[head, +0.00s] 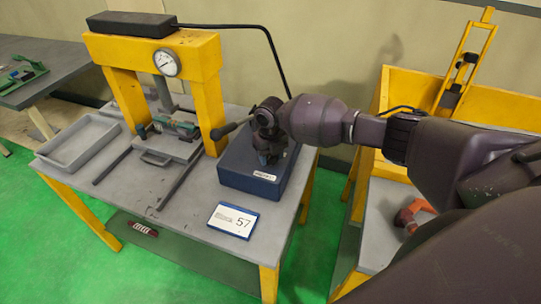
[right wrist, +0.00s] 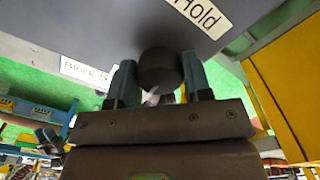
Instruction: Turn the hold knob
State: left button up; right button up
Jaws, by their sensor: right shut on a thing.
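The hold knob (right wrist: 158,72) is a dark round knob in the right wrist view, under a white label reading "Hold" (right wrist: 200,14) on a grey-blue face. My right gripper (right wrist: 158,84) has one teal finger on each side of the knob and is shut on it. In the head view my right gripper (head: 270,152) is at the top of the blue box (head: 240,180), which stands on the right part of the grey table. There the gripper hides the knob, and the knob's angle cannot be told. My left gripper is not in view.
A yellow press frame (head: 207,100) with a round gauge (head: 167,62) stands left of the box. A dark lever (head: 228,129) sticks out beside my gripper. A grey tray (head: 75,145) is at the left, a card marked 57 (head: 233,220) at the front. A yellow bin (head: 400,95) stands right.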

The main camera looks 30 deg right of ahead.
jog(key=shift+r, duration=0.1)
jog(key=o, duration=0.9)
notch_tip(320, 180, up, 11)
jog(key=shift+f+b, duration=0.15)
jog(key=shift+b, duration=0.35)
